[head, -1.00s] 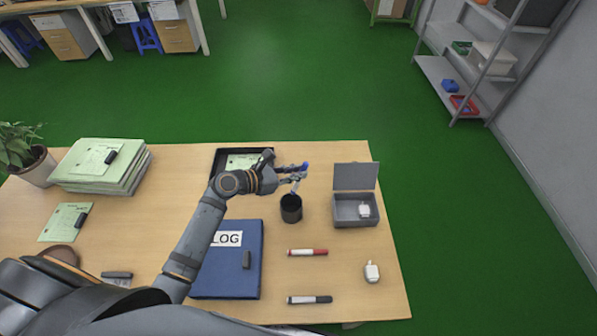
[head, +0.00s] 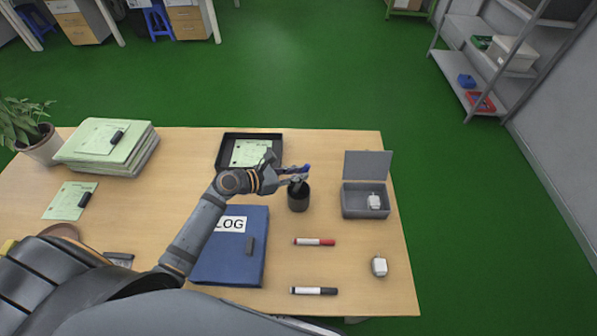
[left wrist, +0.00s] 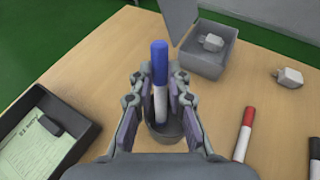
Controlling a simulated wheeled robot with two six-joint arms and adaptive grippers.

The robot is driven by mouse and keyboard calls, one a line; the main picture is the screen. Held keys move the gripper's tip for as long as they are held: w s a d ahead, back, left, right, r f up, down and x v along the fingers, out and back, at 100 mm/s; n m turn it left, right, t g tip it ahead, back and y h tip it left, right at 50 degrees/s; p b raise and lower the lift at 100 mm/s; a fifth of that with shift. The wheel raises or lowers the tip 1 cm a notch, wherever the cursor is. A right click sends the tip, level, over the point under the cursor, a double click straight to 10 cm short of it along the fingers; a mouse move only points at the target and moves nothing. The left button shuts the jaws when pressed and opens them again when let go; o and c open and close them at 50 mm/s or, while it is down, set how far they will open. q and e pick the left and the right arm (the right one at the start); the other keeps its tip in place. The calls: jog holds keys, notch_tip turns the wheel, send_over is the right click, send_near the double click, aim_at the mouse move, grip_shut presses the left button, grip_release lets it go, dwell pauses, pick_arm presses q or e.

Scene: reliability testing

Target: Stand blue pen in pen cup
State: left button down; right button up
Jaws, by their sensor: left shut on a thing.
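The blue pen (left wrist: 160,62) has a blue cap and a white body. It stands nearly upright, cap up, between the fingers of my left gripper (left wrist: 157,88), which is shut on it. In the head view the blue cap (head: 306,168) shows just above the fingers of the left gripper (head: 297,178). The black pen cup (head: 298,202) stands on the table right below. In the left wrist view the pen's lower end overlaps the mouth of the cup (left wrist: 164,140) and appears to be inside it; its tip is hidden. My right gripper is not in view.
An open grey box (head: 365,209) with a white adapter stands right of the cup. A black tray (head: 222,153) lies behind the forearm. A red marker (head: 314,242), a black marker (head: 313,291) and a blue LOG binder (head: 229,270) lie nearer. Bare table surrounds the cup's right side.

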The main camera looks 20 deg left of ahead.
pick_arm(q)
jog(key=c, duration=1.2)
grip_release()
jog(key=shift+v, duration=6)
jog(key=shift+s, duration=0.1)
